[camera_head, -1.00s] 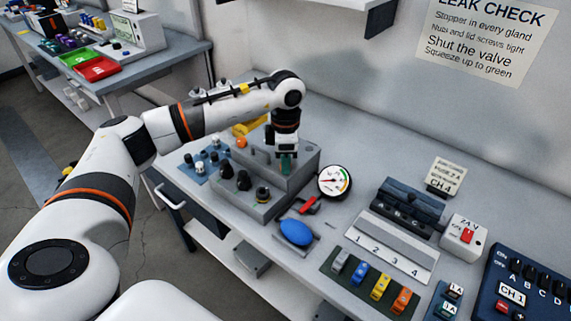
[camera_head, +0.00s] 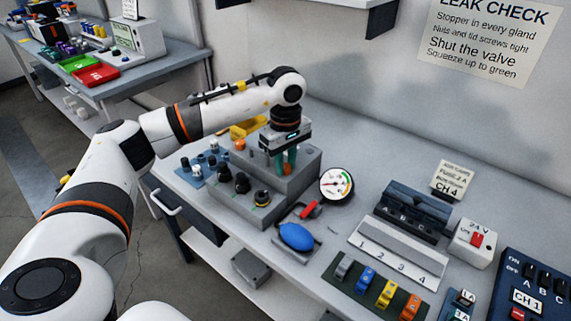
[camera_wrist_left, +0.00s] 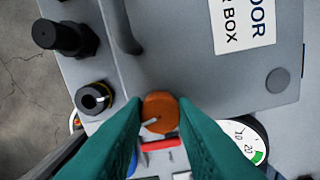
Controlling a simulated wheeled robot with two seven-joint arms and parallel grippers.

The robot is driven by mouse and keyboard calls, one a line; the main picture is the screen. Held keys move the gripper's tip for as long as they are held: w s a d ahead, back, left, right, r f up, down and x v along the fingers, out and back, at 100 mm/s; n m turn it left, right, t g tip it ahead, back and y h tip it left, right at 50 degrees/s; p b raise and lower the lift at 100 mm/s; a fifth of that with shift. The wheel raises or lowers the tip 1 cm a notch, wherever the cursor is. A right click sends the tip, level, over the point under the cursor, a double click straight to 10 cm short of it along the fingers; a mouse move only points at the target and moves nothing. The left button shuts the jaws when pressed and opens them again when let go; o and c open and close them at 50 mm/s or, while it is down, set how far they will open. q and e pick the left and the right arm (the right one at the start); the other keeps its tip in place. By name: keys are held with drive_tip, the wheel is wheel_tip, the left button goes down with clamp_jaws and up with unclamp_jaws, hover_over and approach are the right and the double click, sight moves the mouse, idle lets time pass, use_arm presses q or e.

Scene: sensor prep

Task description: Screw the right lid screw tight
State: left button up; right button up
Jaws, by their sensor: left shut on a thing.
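The grey sensor box (camera_head: 262,190) stands on the bench, its raised lid part under my left arm. My left gripper (camera_head: 287,165) points down over the right end of the lid, with its teal fingers shut on the orange right lid screw (camera_head: 288,169). In the left wrist view the screw head (camera_wrist_left: 160,112) sits between the two fingertips (camera_wrist_left: 160,108), and a white mark shows on it. The other orange lid screw (camera_head: 240,145) is at the lid's left end. How deep the held screw sits cannot be told. My right gripper is not in view.
Black glands (camera_head: 242,183) and a yellow-ringed one (camera_head: 262,198) stand along the box's front step. A pressure gauge (camera_head: 336,184), red valve handle (camera_head: 311,210) and blue bulb (camera_head: 296,236) lie close on the right. A fuse rack (camera_head: 417,211) is farther right.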

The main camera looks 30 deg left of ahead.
sight(285, 166)
use_arm(q)
drive_tip(key=shift+m+b, duration=0.3)
drive_tip(key=shift+m, duration=0.9)
drive_tip(key=o, duration=1)
wheel_tip(285, 166, up, 12)
